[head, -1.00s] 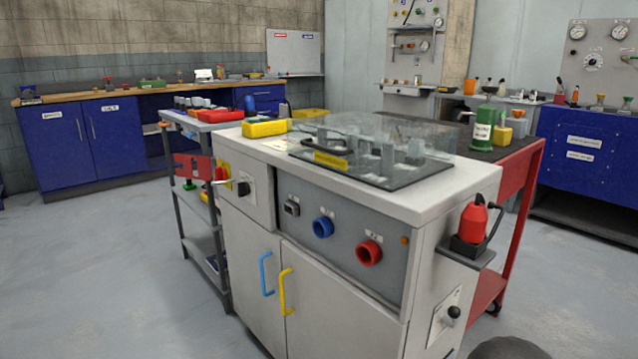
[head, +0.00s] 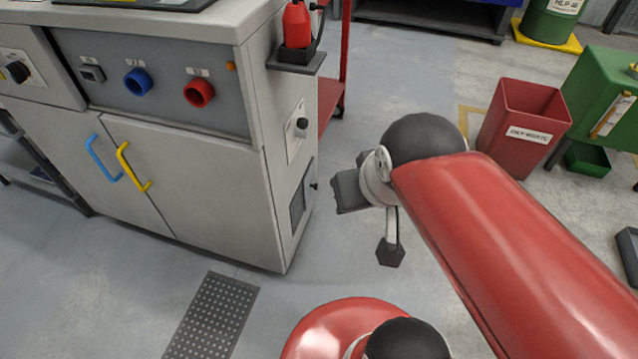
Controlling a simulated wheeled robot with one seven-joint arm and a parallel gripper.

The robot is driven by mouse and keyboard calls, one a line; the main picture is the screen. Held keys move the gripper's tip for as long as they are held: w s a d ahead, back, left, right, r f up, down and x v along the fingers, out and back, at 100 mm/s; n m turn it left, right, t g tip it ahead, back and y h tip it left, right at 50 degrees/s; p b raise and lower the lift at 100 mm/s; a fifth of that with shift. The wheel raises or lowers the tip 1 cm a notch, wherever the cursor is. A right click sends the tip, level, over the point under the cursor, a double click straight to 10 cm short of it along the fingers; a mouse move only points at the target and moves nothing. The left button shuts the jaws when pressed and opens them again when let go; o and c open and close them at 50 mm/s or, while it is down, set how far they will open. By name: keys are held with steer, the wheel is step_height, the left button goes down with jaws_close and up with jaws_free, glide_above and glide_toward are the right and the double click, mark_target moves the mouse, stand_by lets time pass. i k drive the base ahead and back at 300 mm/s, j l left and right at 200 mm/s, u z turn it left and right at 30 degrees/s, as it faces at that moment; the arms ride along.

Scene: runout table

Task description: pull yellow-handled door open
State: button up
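The yellow handle (head: 131,167) is a bent vertical bar on the right-hand door (head: 200,172) of a grey-white cabinet. That door looks closed, flush with the cabinet front. A blue handle (head: 103,158) sits just left of it, on the left-hand door (head: 70,150). My red arm reaches in from the lower right. My gripper (head: 350,190) is a dark grey shape at its end, right of the cabinet's side and well apart from the yellow handle. Its fingers are not clear, so I cannot tell whether it is open.
A perforated dark mat (head: 212,315) lies on the floor before the cabinet. A small shelf with a red bottle (head: 297,25) juts from the cabinet's side. A red bin (head: 523,125) and green cabinet (head: 605,95) stand at the right. Floor before the doors is otherwise clear.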

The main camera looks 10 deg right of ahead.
mark_target(214, 193)
steer(key=i+j+u, duration=0.1)
steer(key=j+u, duration=0.15)
steer(key=j, duration=0.15)
steer(key=i+j+u, duration=0.1)
steer(key=j+u, duration=0.15)
steer(key=i+j+u, duration=0.2)
steer(key=j, duration=0.25)
